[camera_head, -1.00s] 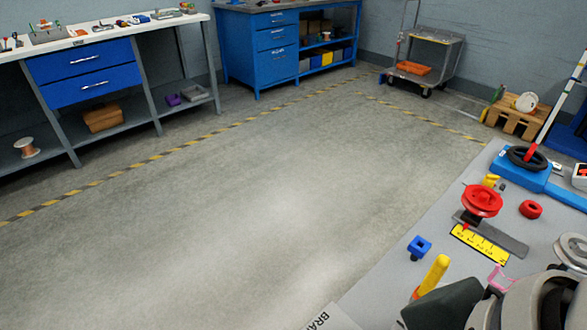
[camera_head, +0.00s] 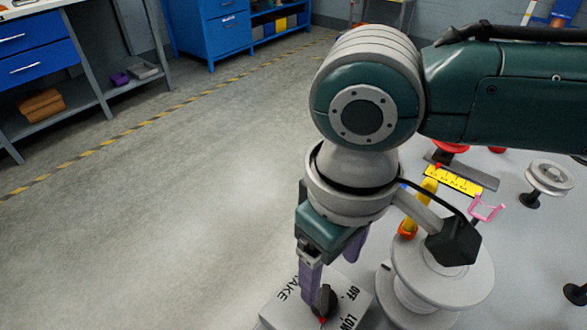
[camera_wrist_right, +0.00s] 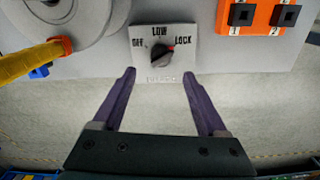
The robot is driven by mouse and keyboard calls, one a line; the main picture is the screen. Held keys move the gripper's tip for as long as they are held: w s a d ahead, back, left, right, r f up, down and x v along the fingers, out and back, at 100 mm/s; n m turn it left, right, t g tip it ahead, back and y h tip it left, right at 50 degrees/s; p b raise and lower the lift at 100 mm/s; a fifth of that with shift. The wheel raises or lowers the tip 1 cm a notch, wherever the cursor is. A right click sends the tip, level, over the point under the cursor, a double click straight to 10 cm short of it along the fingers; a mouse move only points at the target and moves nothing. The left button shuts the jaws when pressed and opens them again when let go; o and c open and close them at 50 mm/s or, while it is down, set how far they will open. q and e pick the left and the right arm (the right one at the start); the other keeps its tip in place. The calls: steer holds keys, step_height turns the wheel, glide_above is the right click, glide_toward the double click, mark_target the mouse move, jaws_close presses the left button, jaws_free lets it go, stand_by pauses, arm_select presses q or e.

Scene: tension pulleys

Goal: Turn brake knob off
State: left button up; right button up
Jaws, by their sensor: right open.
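The brake box (camera_head: 270,318) is a pale block at the bottom of the head view, near the bench's edge. Its black brake knob (camera_head: 327,300) has a red pointer mark. My left gripper is not in view.
A large grey spool (camera_head: 450,270) stands close beside the box. A yellow handle (camera_wrist_right: 25,65) and an orange switch block (camera_wrist_right: 265,14) flank it in the wrist view. A yellow ruler (camera_head: 450,182), pink clip (camera_head: 487,210) and grey pulley (camera_head: 550,175) lie farther right. Open floor is left.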

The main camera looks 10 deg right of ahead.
mark_target(325, 296)
step_height(325, 296, down, 8)
steer(key=shift+b, duration=1.1)
steer(key=shift+a, duration=0.1)
jaws_close()
